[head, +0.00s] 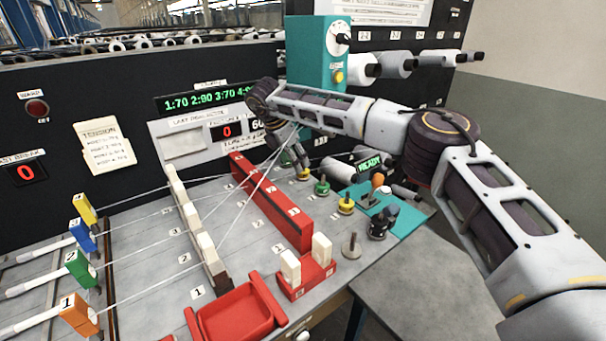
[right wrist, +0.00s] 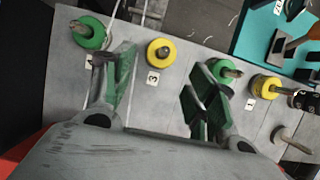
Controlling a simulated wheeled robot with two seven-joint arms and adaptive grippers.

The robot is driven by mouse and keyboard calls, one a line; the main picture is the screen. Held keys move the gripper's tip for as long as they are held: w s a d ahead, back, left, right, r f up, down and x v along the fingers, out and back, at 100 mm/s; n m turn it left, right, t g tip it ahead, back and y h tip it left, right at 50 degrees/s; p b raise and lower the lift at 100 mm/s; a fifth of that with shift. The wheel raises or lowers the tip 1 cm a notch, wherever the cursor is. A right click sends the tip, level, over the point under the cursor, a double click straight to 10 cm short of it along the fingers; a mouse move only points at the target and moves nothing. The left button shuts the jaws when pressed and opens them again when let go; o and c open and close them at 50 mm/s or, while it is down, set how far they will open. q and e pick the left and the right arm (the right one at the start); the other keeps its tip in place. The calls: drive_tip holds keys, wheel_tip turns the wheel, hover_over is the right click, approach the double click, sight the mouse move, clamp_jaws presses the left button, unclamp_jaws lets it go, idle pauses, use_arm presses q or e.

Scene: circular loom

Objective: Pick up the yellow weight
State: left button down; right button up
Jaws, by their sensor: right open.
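Two yellow weights are on the grey table. One (head: 303,175) is just below my right gripper (head: 294,158) in the head view; the other yellow weight (head: 346,207) stands nearer the front right. In the right wrist view the first yellow weight (right wrist: 161,52), beside a label 3, shows ahead of the gap between the fingers of my right gripper (right wrist: 163,90). The second yellow weight (right wrist: 263,86) is right of the fingers. My right gripper is open, with nothing between its pads. My left gripper is out of view.
A green weight (right wrist: 223,70) sits between the yellow ones, close to the right finger. Another green weight (right wrist: 88,33) is at the left. A red slotted block (head: 270,202) stands left of the weights; a teal mat (head: 408,220) with tools lies to their right.

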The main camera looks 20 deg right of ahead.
sight(303, 173)
drive_tip(key=shift+d+x, duration=0.2)
drive_tip(key=shift+x, duration=2.4)
drive_tip(key=shift+w+r, duration=0.1)
drive_tip(key=c, duration=0.9)
